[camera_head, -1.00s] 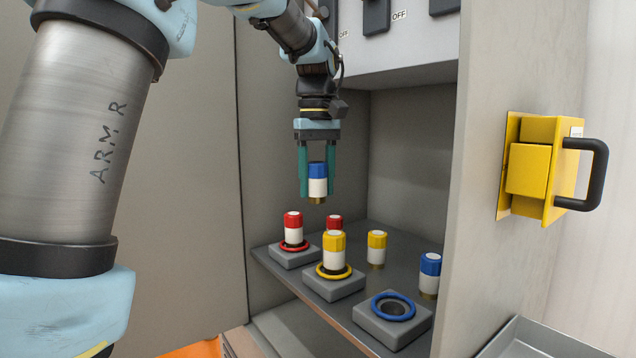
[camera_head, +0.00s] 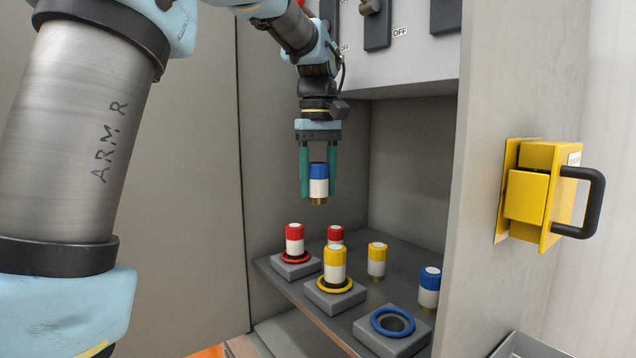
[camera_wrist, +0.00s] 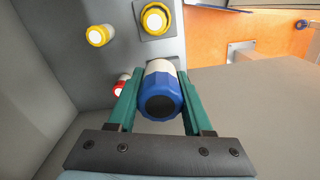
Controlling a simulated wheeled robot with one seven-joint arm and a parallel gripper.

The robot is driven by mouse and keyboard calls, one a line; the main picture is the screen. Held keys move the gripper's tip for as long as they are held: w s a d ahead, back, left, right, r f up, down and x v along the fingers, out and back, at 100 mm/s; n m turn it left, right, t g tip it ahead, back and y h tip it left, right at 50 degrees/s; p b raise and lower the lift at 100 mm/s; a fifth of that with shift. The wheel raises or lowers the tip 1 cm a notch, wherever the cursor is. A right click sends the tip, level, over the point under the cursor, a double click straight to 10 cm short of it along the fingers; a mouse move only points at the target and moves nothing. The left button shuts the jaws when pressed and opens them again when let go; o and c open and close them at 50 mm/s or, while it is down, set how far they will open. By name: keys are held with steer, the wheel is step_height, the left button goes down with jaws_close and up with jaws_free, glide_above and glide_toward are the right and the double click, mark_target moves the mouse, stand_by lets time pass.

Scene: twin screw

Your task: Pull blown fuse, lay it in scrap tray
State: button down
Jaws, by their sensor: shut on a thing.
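My gripper (camera_head: 319,178) is shut on a fuse with a blue cap and white body (camera_head: 318,181), held upright above the shelf. Its blue end, dark in the middle, faces the wrist view (camera_wrist: 160,97) between the green fingers. The holder with a blue ring (camera_head: 392,322) at the front right of the shelf is empty. Another blue-capped fuse (camera_head: 429,288) stands on the shelf behind it. A metal tray (camera_head: 515,346), perhaps the scrap tray, shows only partly at the bottom right; its inside is mostly cut off.
A red fuse (camera_head: 294,240) and a yellow fuse (camera_head: 334,264) sit in ringed holders. A spare red fuse (camera_head: 335,234) and a spare yellow fuse (camera_head: 377,260) stand behind. The cabinet's right wall (camera_head: 490,120), with a yellow handled box (camera_head: 540,190), lies between shelf and tray.

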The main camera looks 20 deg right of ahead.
steer(key=shift+r+p, duration=1.05)
steer(key=shift+r, duration=0.05)
